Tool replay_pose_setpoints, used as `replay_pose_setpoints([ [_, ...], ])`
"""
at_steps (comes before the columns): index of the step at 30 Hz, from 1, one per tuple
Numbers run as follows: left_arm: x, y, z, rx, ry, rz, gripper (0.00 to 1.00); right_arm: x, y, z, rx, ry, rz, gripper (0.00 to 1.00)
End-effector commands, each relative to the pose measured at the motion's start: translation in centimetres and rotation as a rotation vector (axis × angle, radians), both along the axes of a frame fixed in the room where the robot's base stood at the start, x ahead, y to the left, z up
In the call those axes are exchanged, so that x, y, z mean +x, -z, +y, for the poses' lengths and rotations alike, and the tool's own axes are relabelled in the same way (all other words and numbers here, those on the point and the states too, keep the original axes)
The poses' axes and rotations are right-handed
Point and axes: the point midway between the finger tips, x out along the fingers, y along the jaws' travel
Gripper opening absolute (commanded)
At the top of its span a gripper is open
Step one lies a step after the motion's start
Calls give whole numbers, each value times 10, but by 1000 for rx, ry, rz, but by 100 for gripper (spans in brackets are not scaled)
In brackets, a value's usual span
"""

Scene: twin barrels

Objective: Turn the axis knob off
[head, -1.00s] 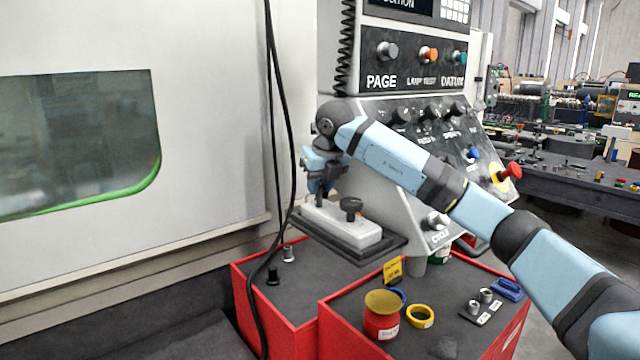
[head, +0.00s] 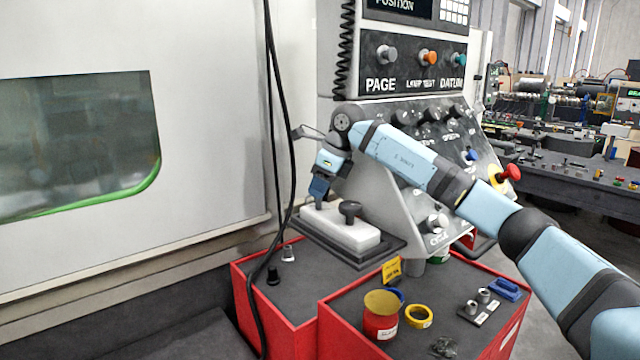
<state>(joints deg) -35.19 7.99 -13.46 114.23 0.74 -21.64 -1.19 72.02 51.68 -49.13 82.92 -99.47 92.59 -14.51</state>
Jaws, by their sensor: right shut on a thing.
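A white box (head: 352,234) stands on a black ledge at the front of the control panel. A black knob (head: 349,209) stands free at the right of its top, with its handle showing. My right gripper (head: 318,195) points down over the left part of the box. It is shut on what appears to be the second knob there, the axis knob, which my fingers mostly hide. I cannot read any label on the box or see which way the held knob points. My left gripper is not in view.
The panel above carries several knobs, a red button (head: 509,173) and a silver knob (head: 437,221). Black cables (head: 283,150) hang left of the box. Below, a red cabinet (head: 335,335) holds a red can (head: 381,322) and a yellow ring (head: 419,316).

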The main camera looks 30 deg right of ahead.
Motion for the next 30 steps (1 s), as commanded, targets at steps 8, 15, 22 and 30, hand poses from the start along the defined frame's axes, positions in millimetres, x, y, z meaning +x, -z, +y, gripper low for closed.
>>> replay_pose_setpoints([
  [8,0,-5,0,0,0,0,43,1,-1,0,0,-124,-1,3],
  [15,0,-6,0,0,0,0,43,0,-1,0,1,-164,-1,3],
  [22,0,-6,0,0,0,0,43,0,0,0,0,-168,0,3],
  [30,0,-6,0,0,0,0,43,0,0,0,0,-167,0,51],
])
